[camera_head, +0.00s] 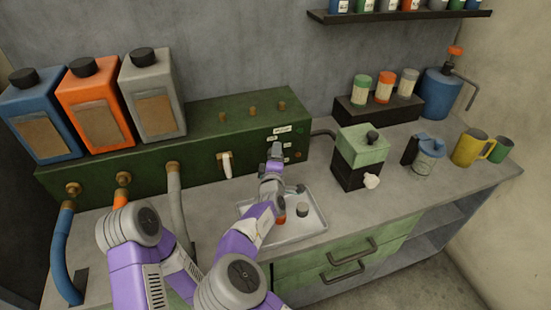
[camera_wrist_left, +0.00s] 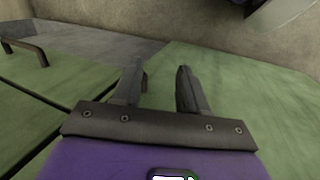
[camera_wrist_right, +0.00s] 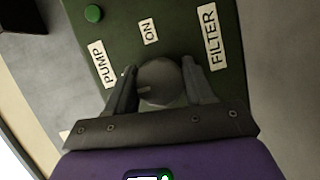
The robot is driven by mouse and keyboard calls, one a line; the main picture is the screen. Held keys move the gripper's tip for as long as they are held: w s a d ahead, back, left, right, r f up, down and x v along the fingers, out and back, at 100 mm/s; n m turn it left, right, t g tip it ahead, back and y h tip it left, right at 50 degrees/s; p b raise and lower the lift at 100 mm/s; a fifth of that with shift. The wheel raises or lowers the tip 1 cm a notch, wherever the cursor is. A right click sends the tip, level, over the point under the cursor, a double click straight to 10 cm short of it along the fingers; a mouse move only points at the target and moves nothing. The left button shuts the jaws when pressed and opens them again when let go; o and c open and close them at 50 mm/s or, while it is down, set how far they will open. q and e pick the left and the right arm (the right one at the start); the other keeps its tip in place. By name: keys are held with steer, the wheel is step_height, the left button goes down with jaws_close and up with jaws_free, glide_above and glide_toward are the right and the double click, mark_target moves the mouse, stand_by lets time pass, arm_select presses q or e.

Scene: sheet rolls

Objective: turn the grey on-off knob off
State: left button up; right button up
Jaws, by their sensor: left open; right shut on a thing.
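The grey on-off knob (camera_wrist_right: 160,82) sits on the dark green panel (camera_wrist_right: 120,28), below the ON label (camera_wrist_right: 149,31) in the right wrist view. The PUMP label (camera_wrist_right: 106,62) is to its left and the FILTER label (camera_wrist_right: 215,36) to its right. My right gripper (camera_wrist_right: 162,88) is shut on the knob, one finger on each side. In the head view the right gripper (camera_head: 274,150) reaches the right end of the green housing (camera_head: 215,125) and hides the knob. My left gripper (camera_wrist_left: 160,82) is open and empty, near green cabinet fronts (camera_wrist_left: 230,80).
A metal tray (camera_head: 312,224) with small items lies under my right forearm. A green and black box (camera_head: 362,150) stands to its right, then a jug (camera_head: 428,158) and a yellow mug (camera_head: 468,148). Blue, orange and grey canisters (camera_head: 153,95) stand at the left.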

steer(key=shift+r, duration=0.1)
stand_by(0.4)
steer(key=o, duration=1)
steer(key=shift+s, duration=0.1)
steer(key=s+p, duration=0.1)
steer(key=s, duration=0.6)
steer(key=shift+s+a, duration=0.15)
steer(key=shift+a, duration=0.1)
steer(key=shift+r, duration=0.1)
